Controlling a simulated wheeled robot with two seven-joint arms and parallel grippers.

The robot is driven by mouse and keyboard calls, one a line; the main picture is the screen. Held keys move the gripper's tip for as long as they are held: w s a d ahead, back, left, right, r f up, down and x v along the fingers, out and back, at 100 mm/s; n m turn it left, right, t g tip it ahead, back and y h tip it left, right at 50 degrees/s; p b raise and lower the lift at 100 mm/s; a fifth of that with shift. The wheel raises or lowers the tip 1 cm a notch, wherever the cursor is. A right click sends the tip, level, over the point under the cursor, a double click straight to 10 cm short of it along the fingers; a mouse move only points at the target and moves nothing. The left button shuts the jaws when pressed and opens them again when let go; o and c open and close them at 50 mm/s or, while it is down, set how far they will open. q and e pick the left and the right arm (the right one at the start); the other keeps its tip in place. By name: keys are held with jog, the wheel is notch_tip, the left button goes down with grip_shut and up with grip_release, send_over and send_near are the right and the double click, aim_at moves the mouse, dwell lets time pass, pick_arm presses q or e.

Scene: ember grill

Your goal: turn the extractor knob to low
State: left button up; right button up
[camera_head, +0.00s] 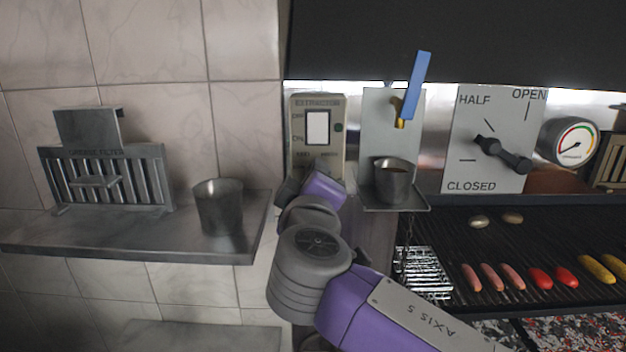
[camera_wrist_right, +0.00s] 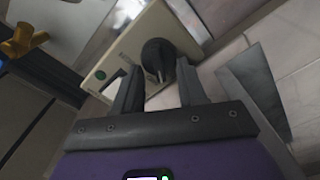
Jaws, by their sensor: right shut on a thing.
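The extractor panel (camera_head: 333,160) is a beige box on the back wall in the head view, with a white window and a green dot. Its lower part and knob are hidden there behind my right wrist. In the right wrist view the extractor panel (camera_wrist_right: 118,62) is tilted, and the round dark extractor knob (camera_wrist_right: 157,52) stands out from it. My right gripper (camera_wrist_right: 160,80) is at the knob, one finger on each side, shut on it. The knob's setting cannot be read. My left gripper is not in view.
A steel shelf (camera_head: 130,239) at left holds a metal cup (camera_head: 218,207) and a slotted filter (camera_head: 105,180). Right of the panel are a cup (camera_head: 393,182) on a bracket, a blue handle (camera_head: 416,85), a damper lever (camera_head: 500,153), a gauge (camera_head: 570,142) and the loaded grill (camera_head: 460,240).

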jog(key=n, duration=0.4)
jog(key=n+p, duration=0.1)
jog(key=n, duration=0.1)
jog(key=shift+a+f+n, duration=0.1)
jog(key=shift+f+n, duration=0.2)
dwell(0.4)
jog(key=o, duration=1)
jog(key=shift+o, duration=0.2)
jog(key=s+b, duration=0.1)
jog(key=s, duration=0.6)
jog(key=shift+s+b, duration=0.3)
jog(key=shift+b, duration=0.1)
